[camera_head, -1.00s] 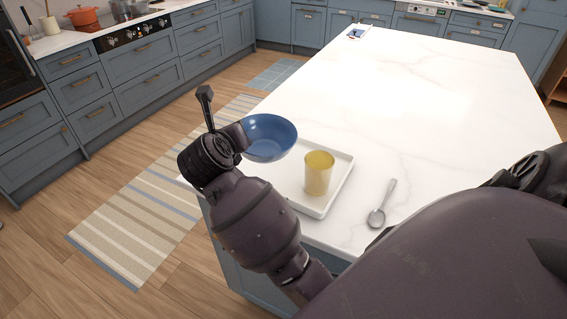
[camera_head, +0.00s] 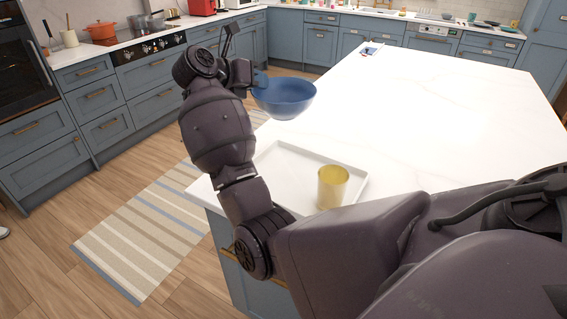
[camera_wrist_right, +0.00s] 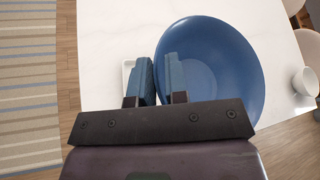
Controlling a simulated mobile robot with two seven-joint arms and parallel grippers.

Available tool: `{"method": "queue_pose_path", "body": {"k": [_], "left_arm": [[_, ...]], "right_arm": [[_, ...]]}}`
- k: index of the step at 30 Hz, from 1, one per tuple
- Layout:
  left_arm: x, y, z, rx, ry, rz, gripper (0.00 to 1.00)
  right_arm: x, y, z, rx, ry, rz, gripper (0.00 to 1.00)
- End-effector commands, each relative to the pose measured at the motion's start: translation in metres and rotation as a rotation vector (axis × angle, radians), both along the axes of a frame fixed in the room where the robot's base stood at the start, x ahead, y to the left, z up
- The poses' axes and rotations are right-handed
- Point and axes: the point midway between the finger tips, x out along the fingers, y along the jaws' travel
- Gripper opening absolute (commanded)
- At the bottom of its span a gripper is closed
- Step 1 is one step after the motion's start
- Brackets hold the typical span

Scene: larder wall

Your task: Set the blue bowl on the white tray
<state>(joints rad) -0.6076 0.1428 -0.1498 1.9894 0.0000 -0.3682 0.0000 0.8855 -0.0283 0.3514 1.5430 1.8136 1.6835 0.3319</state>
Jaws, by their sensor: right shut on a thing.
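The blue bowl (camera_head: 284,97) is held in the air, beyond and above the white tray (camera_head: 283,163) in the head view. My right gripper (camera_head: 256,80) is at the bowl's left edge. In the right wrist view, the fingers of my right gripper (camera_wrist_right: 158,80) are shut on the rim of the bowl (camera_wrist_right: 210,75), which looks empty. The tray lies on the near corner of the white counter, partly hidden by my right arm. A sliver of it seems to show left of the fingers in the wrist view. My left gripper is not in view.
A yellow cup (camera_head: 332,187) stands on the right part of the tray; the tray's left part is bare. The white counter (camera_head: 430,110) is largely clear behind. A striped rug (camera_head: 150,235) lies on the floor at left.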

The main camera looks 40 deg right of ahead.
Motion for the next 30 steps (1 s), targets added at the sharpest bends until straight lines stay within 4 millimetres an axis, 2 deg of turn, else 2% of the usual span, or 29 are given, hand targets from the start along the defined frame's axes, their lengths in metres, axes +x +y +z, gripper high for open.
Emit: {"method": "queue_pose_path", "body": {"k": [3,15,19,26,30], "left_arm": [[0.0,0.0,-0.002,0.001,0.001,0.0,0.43],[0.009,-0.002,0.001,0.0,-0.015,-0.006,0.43],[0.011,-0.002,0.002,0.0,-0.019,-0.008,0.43],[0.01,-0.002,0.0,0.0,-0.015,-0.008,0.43],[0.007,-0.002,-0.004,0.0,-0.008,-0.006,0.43]], "right_arm": [[-0.001,-0.001,-0.026,-0.002,0.006,0.0,0.0],[-0.001,-0.001,-0.109,-0.004,0.005,0.001,0.0],[0.0,0.0,-0.125,-0.003,0.002,0.003,0.0],[0.0,-0.001,-0.139,-0.003,0.002,0.002,0.0],[-0.001,-0.001,-0.163,-0.003,0.006,0.002,0.0]]}}
